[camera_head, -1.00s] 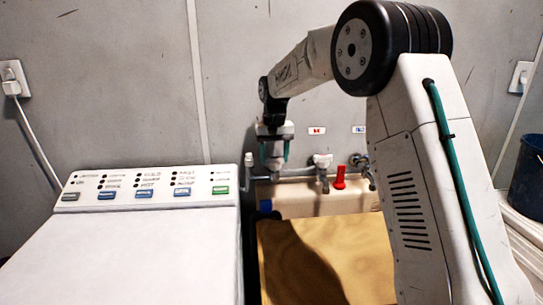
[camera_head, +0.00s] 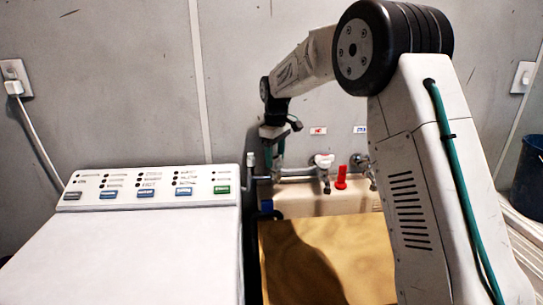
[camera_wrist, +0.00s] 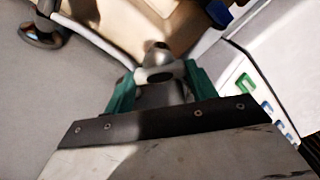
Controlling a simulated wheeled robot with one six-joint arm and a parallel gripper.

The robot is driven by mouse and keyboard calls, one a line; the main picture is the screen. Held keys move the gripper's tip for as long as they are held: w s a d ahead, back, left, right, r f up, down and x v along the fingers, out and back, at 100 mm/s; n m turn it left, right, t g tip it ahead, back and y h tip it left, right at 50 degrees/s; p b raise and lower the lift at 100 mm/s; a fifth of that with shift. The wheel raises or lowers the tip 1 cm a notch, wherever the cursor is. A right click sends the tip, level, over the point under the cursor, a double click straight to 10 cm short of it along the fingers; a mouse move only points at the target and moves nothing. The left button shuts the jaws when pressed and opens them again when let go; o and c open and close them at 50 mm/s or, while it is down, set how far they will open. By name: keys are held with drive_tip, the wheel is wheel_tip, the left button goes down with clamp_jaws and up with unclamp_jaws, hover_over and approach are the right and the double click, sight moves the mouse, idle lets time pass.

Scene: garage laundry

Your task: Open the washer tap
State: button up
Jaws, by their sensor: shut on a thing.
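My gripper (camera_wrist: 160,74) is shut on a pale tap handle (camera_wrist: 154,76), with a green finger on either side of it. The tap's grey metal body shows around the handle in the wrist view. In the head view my gripper (camera_head: 273,150) is at the left end of the wall pipe (camera_head: 300,178), just right of the washer (camera_head: 130,260), and mostly hides that tap. A white-handled tap (camera_head: 323,161) stands to the right of it on the pipe.
A red handle (camera_head: 341,178) and a metal tap (camera_head: 361,161) are farther right, below small red and blue wall labels. A tan surface (camera_head: 330,255) lies below the taps. The washer's panel (camera_head: 150,188) is close on the left.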

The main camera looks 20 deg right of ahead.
sight(276, 157)
drive_tip(key=n, duration=0.4)
drive_tip(key=shift+d, duration=0.1)
drive_tip(key=shift+w+r+n, duration=0.1)
drive_tip(key=shift+n, duration=1.5)
drive_tip(key=shift+d, duration=0.1)
drive_tip(key=o, duration=1)
drive_tip(key=shift+w+d, duration=0.1)
drive_tip(key=shift+d, duration=0.05)
drive_tip(key=shift+a, duration=0.25)
wheel_tip(276, 157, up, 8)
drive_tip(key=shift+f, duration=0.15)
drive_tip(key=shift+a, duration=0.1)
